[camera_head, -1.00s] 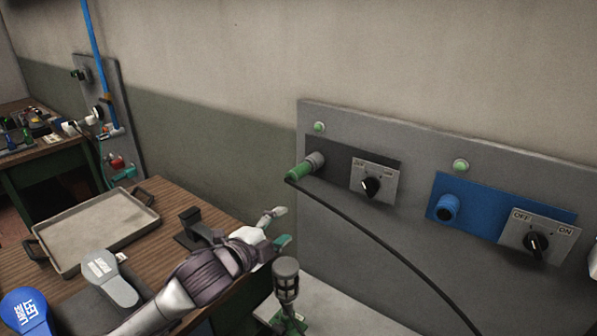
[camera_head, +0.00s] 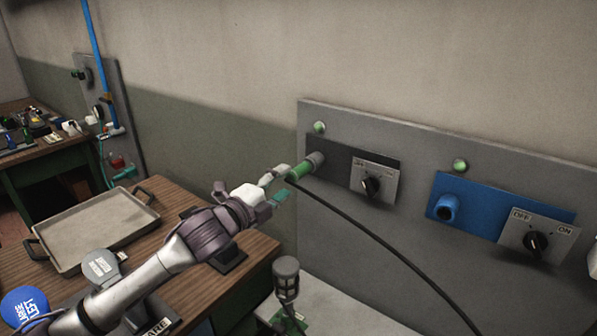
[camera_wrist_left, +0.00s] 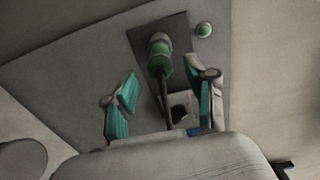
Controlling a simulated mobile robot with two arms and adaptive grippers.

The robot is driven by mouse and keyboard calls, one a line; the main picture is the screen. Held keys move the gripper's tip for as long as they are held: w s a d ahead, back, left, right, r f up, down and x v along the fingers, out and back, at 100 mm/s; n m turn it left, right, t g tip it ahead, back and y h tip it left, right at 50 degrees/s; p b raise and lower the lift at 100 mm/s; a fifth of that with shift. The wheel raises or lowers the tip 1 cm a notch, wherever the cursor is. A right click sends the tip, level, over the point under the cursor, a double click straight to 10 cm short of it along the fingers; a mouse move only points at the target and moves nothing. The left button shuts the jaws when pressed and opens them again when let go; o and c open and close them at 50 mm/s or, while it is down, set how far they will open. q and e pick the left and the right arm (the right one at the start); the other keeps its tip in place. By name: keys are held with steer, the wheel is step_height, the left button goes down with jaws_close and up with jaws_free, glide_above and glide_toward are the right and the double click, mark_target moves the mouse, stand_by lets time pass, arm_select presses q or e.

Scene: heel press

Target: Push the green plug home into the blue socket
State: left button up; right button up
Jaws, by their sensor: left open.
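The green plug (camera_head: 300,171) sits in the grey socket on the dark plate (camera_head: 380,163), on the wall panel. A black cable (camera_head: 370,235) runs from it down to the right. In the left wrist view the plug (camera_wrist_left: 160,56) shows ahead of the fingers with its cable hanging between them. The blue socket (camera_head: 446,207) is on the blue plate (camera_head: 480,197) to the right and looks empty. My left gripper (camera_head: 278,181) is open, with its teal-padded fingers close to the plug's left end. It also shows in the left wrist view (camera_wrist_left: 162,88).
Each plate has a rotary switch, one by the dark plate (camera_head: 372,184) and one by the blue plate (camera_head: 537,241). Green lamps sit above both plates. A tray (camera_head: 100,228) lies on the wooden table at left. A dark-topped post (camera_head: 286,278) stands below the panel.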

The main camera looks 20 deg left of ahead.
mark_target(300, 172)
arm_select(q)
steer(key=x, duration=0.5)
steer(key=shift+w+r, duration=0.1)
steer(key=shift+p+x, duration=0.4)
steer(key=shift+x, duration=0.6)
steer(key=shift+p, duration=0.45)
stand_by(0.4)
jaws_close()
stand_by(0.3)
